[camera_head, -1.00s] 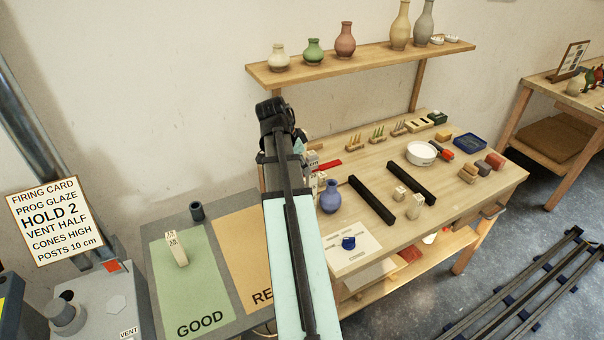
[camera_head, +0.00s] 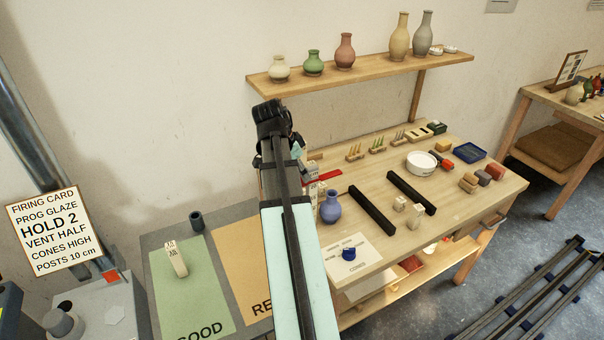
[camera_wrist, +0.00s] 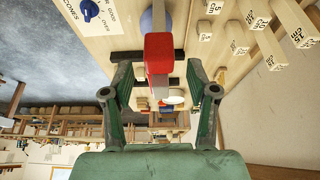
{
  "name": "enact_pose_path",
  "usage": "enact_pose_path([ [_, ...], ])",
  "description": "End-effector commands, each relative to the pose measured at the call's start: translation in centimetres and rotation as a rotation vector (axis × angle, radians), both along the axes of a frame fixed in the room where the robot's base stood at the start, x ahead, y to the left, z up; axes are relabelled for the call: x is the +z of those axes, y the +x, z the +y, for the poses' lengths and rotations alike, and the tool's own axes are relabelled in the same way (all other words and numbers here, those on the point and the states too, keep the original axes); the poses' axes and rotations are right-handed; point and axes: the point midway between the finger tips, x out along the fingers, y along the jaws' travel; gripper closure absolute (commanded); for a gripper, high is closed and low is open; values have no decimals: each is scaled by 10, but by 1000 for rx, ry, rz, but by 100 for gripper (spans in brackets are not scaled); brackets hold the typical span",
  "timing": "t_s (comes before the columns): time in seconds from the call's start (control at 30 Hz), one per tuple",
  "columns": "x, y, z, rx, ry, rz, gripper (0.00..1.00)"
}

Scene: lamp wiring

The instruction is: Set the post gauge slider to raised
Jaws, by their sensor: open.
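The post gauge shows in the wrist view as a red slider block (camera_wrist: 158,52) on a narrow grey metal upright. My gripper (camera_wrist: 159,74) is open, with one finger on each side of the red slider. A gap shows between each finger and the slider. In the camera_head view a flat red piece (camera_head: 323,177) shows just right of my arm, at the bench's left end; the gauge's upright and my fingers are hidden there behind the arm.
Labelled white-ended posts (camera_wrist: 262,22) stand close on the right in the wrist view. A blue vase (camera_head: 330,207) is near the gauge. Two black bars (camera_head: 372,210) lie right of it. A card with a blue knob (camera_head: 348,253) lies at the bench front.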

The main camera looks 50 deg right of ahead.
Motion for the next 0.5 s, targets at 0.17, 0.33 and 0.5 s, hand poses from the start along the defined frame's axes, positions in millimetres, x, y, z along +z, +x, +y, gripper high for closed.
enact_pose_path([
  [0.17, 31, 7, 11, 1, -2, -2, 42],
  [0.33, 60, 12, 21, 1, -2, -2, 42],
  [0.5, 81, 16, 29, 1, -2, -1, 42],
])
